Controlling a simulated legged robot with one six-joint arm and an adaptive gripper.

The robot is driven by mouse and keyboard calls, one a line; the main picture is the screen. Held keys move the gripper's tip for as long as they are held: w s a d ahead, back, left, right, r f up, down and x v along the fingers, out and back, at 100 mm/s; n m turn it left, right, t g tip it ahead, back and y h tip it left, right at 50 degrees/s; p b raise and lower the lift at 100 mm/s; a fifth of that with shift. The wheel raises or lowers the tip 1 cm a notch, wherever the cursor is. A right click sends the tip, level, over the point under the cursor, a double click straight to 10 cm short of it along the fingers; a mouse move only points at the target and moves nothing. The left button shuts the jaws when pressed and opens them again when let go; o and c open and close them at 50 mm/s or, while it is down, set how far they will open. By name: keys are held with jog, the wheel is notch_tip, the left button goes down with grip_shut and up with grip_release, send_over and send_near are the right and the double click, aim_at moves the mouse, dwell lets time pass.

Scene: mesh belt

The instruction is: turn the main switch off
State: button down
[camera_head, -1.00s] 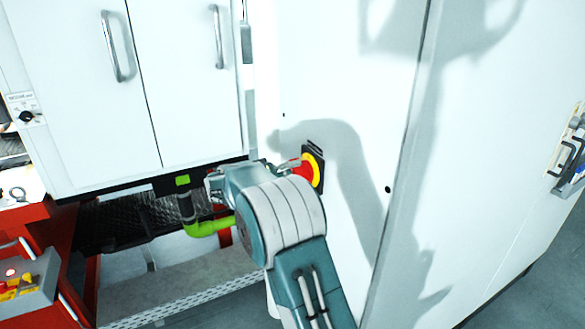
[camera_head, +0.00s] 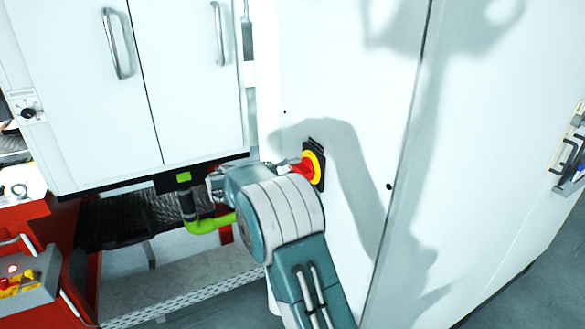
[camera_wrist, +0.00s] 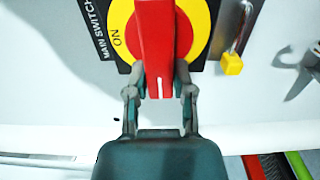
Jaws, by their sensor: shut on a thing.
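The main switch is a red handle (camera_wrist: 156,45) on a yellow disc (camera_wrist: 196,30) with a black plate (camera_wrist: 92,25) reading "MAIN SWITCH". In the wrist view "ON" shows on the disc, left of the handle. The handle's white line points down toward my gripper. My gripper (camera_wrist: 160,92) is shut on the handle, one finger on each side. In the head view the yellow disc (camera_head: 319,166) sits on the white cabinet, and my arm hides most of my gripper. Part of the red handle (camera_head: 300,168) shows beside it.
A yellow padlock (camera_wrist: 232,64) hangs right of the switch. White cabinet doors with handles (camera_head: 112,45) stand at left. Below them are a mesh belt (camera_head: 115,220), a lime-green pipe (camera_head: 210,224) and a red frame (camera_head: 45,225). The cabinet face (camera_head: 345,90) around the switch is mostly clear.

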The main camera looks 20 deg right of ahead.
jog(key=shift+w+f, duration=0.1)
jog(key=shift+f, duration=0.05)
jog(key=shift+c, duration=2.4)
grip_release()
jog(key=a, duration=1.2)
jog(key=shift+s, duration=0.2)
